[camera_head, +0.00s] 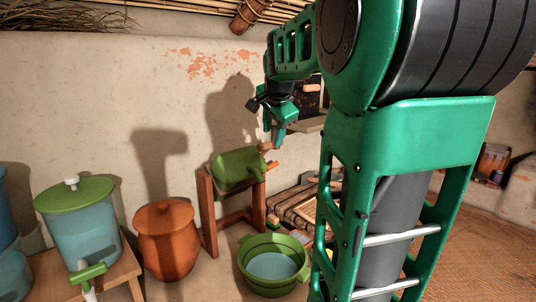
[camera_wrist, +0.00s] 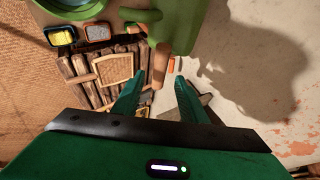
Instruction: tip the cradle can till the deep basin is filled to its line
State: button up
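The green cradle can (camera_head: 238,168) lies in a wooden stand, its body tilted slightly. A wooden handle bar (camera_wrist: 160,65) sticks out from the can, which also shows in the wrist view (camera_wrist: 178,25). The green deep basin (camera_head: 246,262) stands on the floor below, in front of the stand, with pale blue water inside below the rim. I cannot make out its fill line. My gripper (camera_head: 275,140) is above the can's right end. In the wrist view my gripper (camera_wrist: 157,82) has its fingers apart, with the handle bar just beyond the tips. No stream of water shows.
A wooden stand (camera_head: 208,215) holds the can beside the wall. A clay pot (camera_head: 167,240) and a lidded blue container (camera_head: 80,222) with a tap stand at left. A low log stack (camera_wrist: 92,78) lies right of the stand. A shelf (camera_head: 310,124) juts behind my gripper.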

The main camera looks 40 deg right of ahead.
jog(key=x, duration=1)
jog(key=shift+w+f, duration=0.2)
jog(key=shift+f, duration=0.1)
jog(key=shift+d, duration=0.1)
grip_shut()
